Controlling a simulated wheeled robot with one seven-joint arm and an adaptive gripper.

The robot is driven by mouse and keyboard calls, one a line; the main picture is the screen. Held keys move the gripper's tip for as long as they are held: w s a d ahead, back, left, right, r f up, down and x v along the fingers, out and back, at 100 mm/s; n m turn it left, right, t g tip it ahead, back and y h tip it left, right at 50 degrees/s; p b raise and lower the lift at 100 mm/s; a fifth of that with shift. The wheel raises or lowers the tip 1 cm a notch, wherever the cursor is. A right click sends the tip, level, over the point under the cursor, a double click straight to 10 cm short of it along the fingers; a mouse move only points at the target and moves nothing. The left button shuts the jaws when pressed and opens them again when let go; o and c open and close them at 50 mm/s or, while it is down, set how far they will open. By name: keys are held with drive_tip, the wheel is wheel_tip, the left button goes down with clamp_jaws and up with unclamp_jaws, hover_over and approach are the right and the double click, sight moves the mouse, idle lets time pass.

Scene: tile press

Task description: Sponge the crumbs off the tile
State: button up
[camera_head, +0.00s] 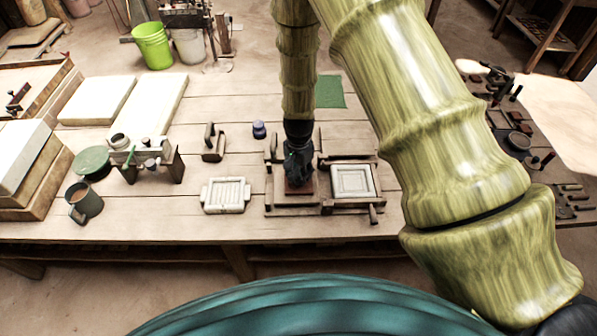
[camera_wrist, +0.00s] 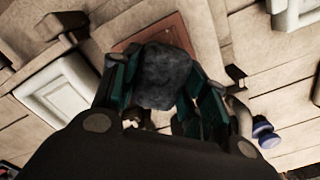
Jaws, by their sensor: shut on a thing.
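My gripper (camera_head: 298,168) points down over the press on the workbench. In the wrist view my gripper (camera_wrist: 165,82) is shut on a dark grey sponge (camera_wrist: 164,74), held between its green-padded fingers. The reddish-brown tile (camera_head: 299,188) lies in the press's wooden frame (camera_head: 283,210), directly under the sponge, and mostly hidden by my gripper in the head view. Part of the tile (camera_wrist: 168,30) shows beyond the sponge in the wrist view. I cannot tell whether the sponge touches the tile. No crumbs can be made out on the visible part.
A white framed mould (camera_head: 352,180) sits right of the tile. A ridged white tray (camera_head: 226,195) lies to the left. A small blue-purple knob (camera_head: 259,130), a handled tool (camera_head: 213,143) and a green cloth (camera_head: 330,92) lie behind.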

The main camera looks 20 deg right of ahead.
drive_tip(key=shift+f+b, duration=0.55)
drive_tip(key=shift+f, duration=0.6)
idle(0.4)
drive_tip(key=shift+w+d+r, duration=0.1)
drive_tip(key=shift+w+d, duration=0.15)
drive_tip(key=shift+d, duration=0.15)
drive_tip(key=shift+d, duration=0.1)
drive_tip(key=shift+w+d, duration=0.25)
drive_tip(key=shift+s+a, duration=0.15)
drive_tip(key=shift+s, duration=0.55)
drive_tip(key=shift+s, duration=0.1)
drive_tip(key=shift+s+a+p, duration=0.2)
drive_tip(key=shift+s+p, duration=0.15)
drive_tip(key=shift+s, duration=0.25)
